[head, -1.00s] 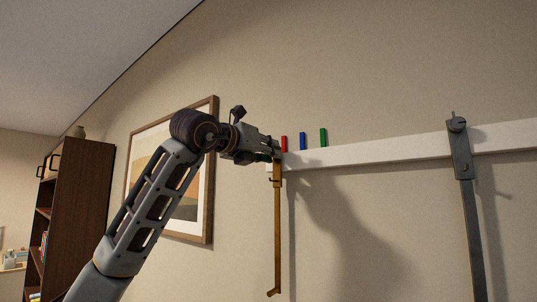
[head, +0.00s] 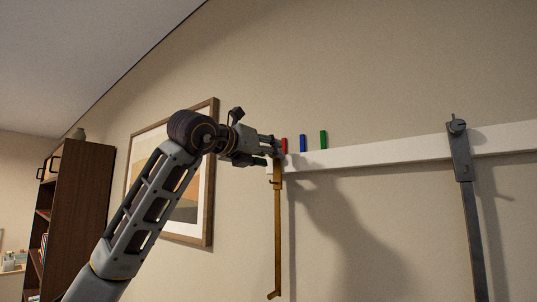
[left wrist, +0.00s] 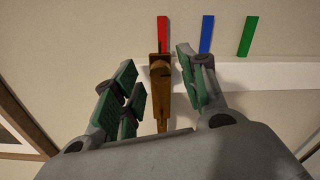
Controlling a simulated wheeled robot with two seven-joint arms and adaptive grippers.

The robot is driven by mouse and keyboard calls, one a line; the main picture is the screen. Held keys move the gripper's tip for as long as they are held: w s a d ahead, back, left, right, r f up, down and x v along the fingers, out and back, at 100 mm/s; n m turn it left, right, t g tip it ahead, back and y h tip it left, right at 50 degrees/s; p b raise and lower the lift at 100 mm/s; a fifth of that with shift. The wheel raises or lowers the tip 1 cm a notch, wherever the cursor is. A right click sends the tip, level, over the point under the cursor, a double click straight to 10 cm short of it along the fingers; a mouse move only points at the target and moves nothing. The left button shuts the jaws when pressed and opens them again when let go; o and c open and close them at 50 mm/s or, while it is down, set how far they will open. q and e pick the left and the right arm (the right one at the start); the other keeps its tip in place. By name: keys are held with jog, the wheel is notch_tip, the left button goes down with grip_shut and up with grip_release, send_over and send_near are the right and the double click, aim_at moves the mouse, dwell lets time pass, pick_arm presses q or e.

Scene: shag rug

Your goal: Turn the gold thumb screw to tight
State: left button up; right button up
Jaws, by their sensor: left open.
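The gold bracket (head: 277,225) hangs from the left end of the white rail, its long bar running down the wall. In the left wrist view, the gold thumb screw (left wrist: 160,73) shows at the bracket's top, below the red mark (left wrist: 163,30); its exact angle is hard to tell. My left gripper (head: 272,148) is at the rail's left end. In the left wrist view it (left wrist: 155,82) is open, with green-padded fingers on both sides of the gold piece and a visible gap on each side. In the head view the gripper hides the screw. My right gripper is out of view.
A blue mark (head: 303,141) and a green mark (head: 323,138) stand right of the red one above the white rail (head: 380,152). A grey bracket (head: 461,155) hangs farther right. A framed picture (head: 207,200) and a brown bookcase (head: 75,210) are at left.

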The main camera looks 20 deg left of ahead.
pick_arm(q)
jog(key=v, duration=1.1)
jog(key=shift+s, duration=0.25)
dwell(0.4)
